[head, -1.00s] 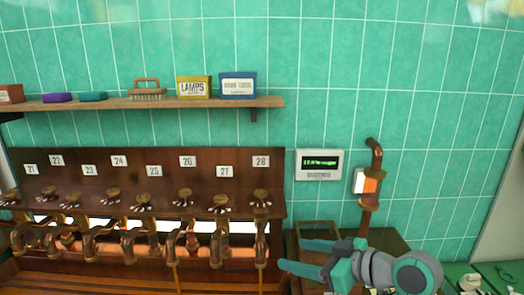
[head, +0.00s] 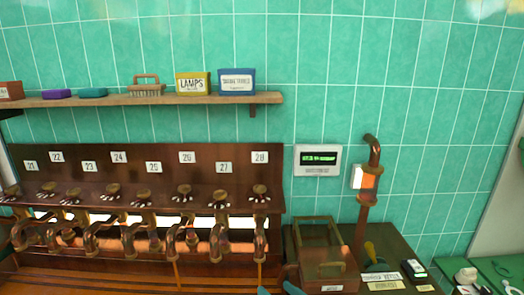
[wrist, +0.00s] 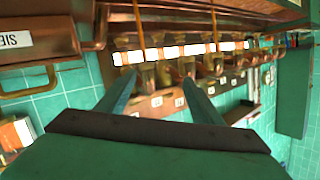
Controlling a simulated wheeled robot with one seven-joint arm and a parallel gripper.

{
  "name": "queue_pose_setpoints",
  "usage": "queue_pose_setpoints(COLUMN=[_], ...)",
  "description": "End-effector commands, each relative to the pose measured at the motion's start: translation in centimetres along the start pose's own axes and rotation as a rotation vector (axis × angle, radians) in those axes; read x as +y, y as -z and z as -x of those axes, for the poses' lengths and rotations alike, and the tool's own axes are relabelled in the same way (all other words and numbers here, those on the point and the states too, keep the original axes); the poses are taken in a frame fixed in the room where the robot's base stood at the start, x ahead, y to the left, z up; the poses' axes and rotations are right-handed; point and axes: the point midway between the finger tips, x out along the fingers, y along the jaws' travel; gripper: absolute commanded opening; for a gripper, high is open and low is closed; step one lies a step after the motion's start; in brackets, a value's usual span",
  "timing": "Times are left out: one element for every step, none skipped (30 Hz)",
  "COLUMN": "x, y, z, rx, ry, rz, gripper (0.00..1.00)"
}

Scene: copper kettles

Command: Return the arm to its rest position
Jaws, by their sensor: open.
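My gripper (wrist: 162,92) shows in the wrist view with its two teal fingers spread apart and nothing between them. Beyond the fingers is the row of copper taps and pipes, seen upside down. In the head view only the teal fingertips (head: 278,291) show at the bottom edge, below the right end of the tap bench. The rest of the arm is out of that view.
The tap panel (head: 100,170) with numbered labels fills the left. A shelf (head: 150,100) with boxes and a brush is above. A wooden crate (head: 330,270), a copper pipe (head: 366,205) and a wall display (head: 317,160) stand at right.

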Motion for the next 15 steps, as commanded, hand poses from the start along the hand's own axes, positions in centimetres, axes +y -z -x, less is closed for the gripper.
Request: queue_pose_setpoints(x=[-0.2, -0.2, -0.3, -0.3, -0.4, -0.4, -0.5, -0.7, -0.8, -0.9, -1.0, -1.2, -1.3, -1.4, -1.7], y=[-2.1, -3.2, -4.5, -5.5, -6.5, -7.9, -8.9, -9.9, -11.2, -12.2, -13.1, -14.3, -15.3, -16.2, -17.4], z=[-0.3, -0.4, -0.5, -0.5, -0.5, -0.4, -0.3, -0.1, 0.1, 0.4, 0.7, 1.1, 1.5, 1.9, 2.5], rx=[0.002, 0.007, 0.014, 0.018, 0.022, 0.027, 0.031, 0.034, 0.038, 0.041, 0.043, 0.047, 0.049, 0.052, 0.054], ry=[-0.023, -0.04, -0.064, -0.082, -0.099, -0.124, -0.142, -0.159, -0.184, -0.202, -0.221, -0.245, -0.264, -0.283, -0.305], rz=[-0.031, -0.048, -0.068, -0.082, -0.095, -0.111, -0.122, -0.133, -0.145, -0.154, -0.161, -0.17, -0.177, -0.181, -0.185], gripper=[0.6, 0.6, 0.6, 0.6, 0.6, 0.6, 0.6, 0.6, 0.6, 0.6, 0.6, 0.6, 0.6, 0.6, 0.6])
